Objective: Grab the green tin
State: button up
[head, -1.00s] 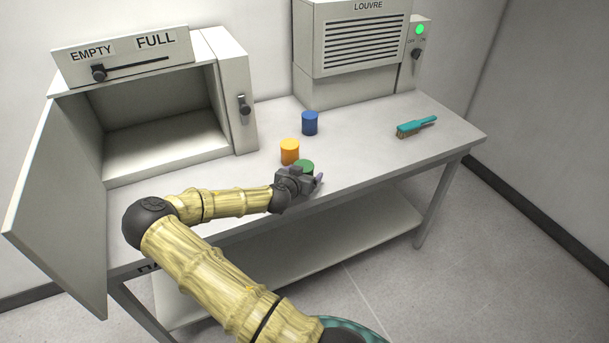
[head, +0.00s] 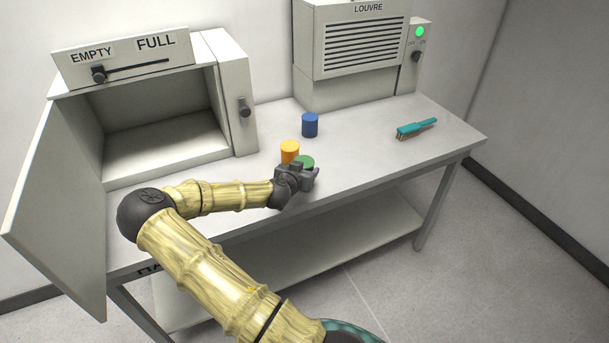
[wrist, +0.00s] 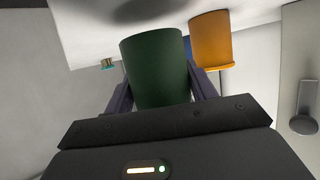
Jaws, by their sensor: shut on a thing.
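The green tin (head: 305,161) is at the front of the table, partly hidden behind my gripper (head: 310,177) in the head view. In the wrist view the green tin (wrist: 157,70) stands between the two fingers of my gripper (wrist: 162,88), one on each side. My gripper is shut on it. Whether the tin touches the table is hidden.
An orange tin (head: 290,151) stands close behind and left of the green tin; it also shows in the wrist view (wrist: 210,40). A blue tin (head: 310,124) is farther back. A teal brush (head: 416,127) lies at the right. An open cabinet (head: 165,150) stands at the left. The right front of the table is clear.

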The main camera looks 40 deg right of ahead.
notch_tip(320, 180, up, 8)
jog(key=shift+f, duration=0.2)
dwell(0.7)
